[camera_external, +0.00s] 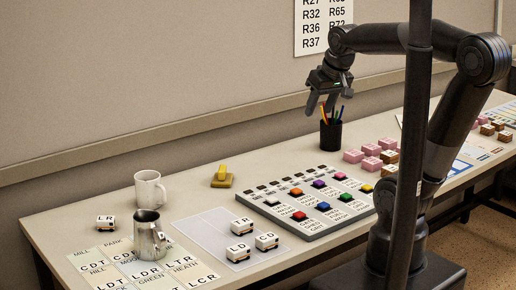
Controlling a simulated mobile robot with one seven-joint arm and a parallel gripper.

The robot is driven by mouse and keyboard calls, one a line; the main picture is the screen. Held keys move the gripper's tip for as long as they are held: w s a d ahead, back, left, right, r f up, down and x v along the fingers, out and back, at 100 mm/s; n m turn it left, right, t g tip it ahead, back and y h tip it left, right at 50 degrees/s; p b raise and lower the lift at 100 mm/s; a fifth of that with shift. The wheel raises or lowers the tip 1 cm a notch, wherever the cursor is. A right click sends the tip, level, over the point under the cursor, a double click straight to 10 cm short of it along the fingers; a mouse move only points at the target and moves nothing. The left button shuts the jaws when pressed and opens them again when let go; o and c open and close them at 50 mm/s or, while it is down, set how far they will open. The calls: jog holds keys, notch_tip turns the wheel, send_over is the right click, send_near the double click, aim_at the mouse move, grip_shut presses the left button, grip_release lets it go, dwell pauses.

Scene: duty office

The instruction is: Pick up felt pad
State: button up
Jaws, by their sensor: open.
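No object is clearly recognisable as the felt pad. A small flat olive-yellow piece (221,184) lies on the table left of centre, behind the button panel, with a brighter yellow block (222,171) on it; I cannot tell whether either is felt. A flat grey mat (196,226) lies at the front, bearing several lettered white blocks. My gripper (320,108) is open and empty, pointing down above the back of the table, close to the black pen cup and well to the right of the yellow piece.
The black pen cup (331,134) stands below my gripper. A button panel (300,228) fills the table's middle. A white mug (149,189) and a metal jug (148,236) stand at left. Pink blocks (353,156) lie at right. Clear table surrounds the yellow piece.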

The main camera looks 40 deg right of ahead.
jog(key=w+m+g, duration=0.1)
jog(key=w+m, duration=0.1)
jog(key=w, duration=0.9)
jog(key=m+g, duration=0.4)
jog(key=m, duration=0.1)
send_over(222, 168)
jog(key=d, duration=0.1)
notch_tip(222, 168, down, 19)
jog(key=f, duration=0.5)
jog(key=shift+w+d+f, duration=0.15)
jog(key=shift+w+f, duration=0.1)
jog(key=shift+f, duration=0.1)
jog(key=f, duration=0.2)
jog(key=a+f, duration=0.1)
jog(key=f, duration=0.2)
jog(key=shift+s+f, duration=0.1)
jog(key=shift+s, duration=0.05)
grip_shut()
